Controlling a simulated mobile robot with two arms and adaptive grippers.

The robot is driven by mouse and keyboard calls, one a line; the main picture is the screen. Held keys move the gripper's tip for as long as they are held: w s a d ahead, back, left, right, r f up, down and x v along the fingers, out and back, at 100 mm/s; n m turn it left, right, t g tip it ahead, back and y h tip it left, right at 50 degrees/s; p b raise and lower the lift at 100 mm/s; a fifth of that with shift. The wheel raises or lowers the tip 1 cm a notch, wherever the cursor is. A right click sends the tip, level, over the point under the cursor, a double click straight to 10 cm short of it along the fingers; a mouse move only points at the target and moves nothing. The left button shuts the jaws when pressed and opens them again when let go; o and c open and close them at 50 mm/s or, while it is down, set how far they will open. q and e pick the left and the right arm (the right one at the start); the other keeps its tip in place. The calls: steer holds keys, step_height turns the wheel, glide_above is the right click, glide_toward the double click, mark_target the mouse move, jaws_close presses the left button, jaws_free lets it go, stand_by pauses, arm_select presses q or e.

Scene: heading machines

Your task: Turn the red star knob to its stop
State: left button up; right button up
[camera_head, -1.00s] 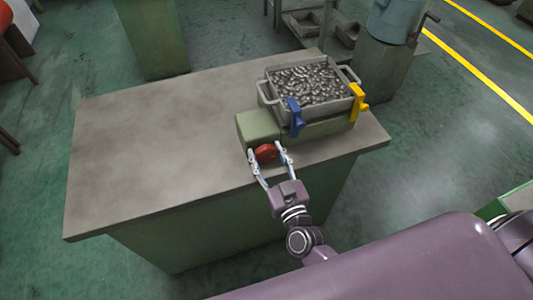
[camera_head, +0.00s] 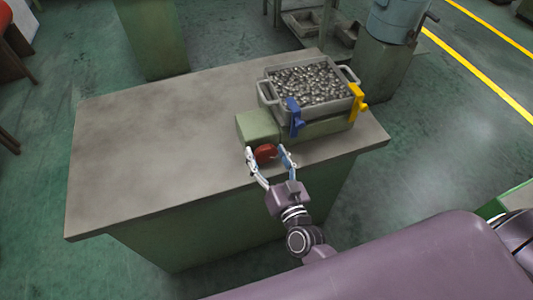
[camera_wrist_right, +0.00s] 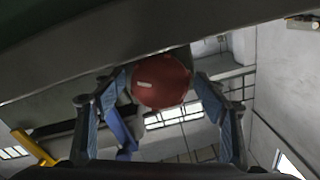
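The red star knob (camera_head: 265,153) sits on the front face of a green box (camera_head: 259,125) on the table. In the right wrist view the red knob (camera_wrist_right: 161,81) shows a pale mark on its face and lies between the fingers. My right gripper (camera_head: 267,153) is open, with one finger on each side of the knob. In the right wrist view the gripper's fingers (camera_wrist_right: 160,92) stand apart; the left one looks close to the knob, the right one has a gap. My left gripper is not in view.
A metal bin (camera_head: 311,84) full of small parts stands on the green machine, with a blue clamp (camera_head: 295,117) and a yellow clamp (camera_head: 357,104) at its front. The left part of the grey table (camera_head: 150,150) is clear.

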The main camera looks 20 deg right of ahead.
steer(key=s, duration=1.2)
steer(key=shift+d, duration=0.3)
steer(key=s+f+n+g+y, duration=0.15)
steer(key=s+f+g, duration=0.25)
steer(key=f, duration=1)
steer(key=s+f+n+g, duration=0.3)
steer(key=s+f+g, duration=0.1)
steer(key=f, duration=1.1)
steer(key=s+d+f+g, duration=0.2)
steer(key=s+f+g, duration=0.1)
steer(key=s+f, duration=0.3)
steer(key=s+d+f+n+g+h, duration=0.1)
steer(key=s+d+f+g, duration=0.2)
steer(key=s+f, duration=0.3)
steer(key=s+d+f+g+h, duration=0.1)
steer(key=s+d+f+g, duration=0.1)
steer(key=s+f, duration=0.4)
steer(key=s+g, duration=0.1)
steer(key=s, duration=0.4)
steer(key=shift+d+f, duration=0.35)
steer(key=shift+d, duration=0.05)
steer(key=shift+h, duration=0.25)
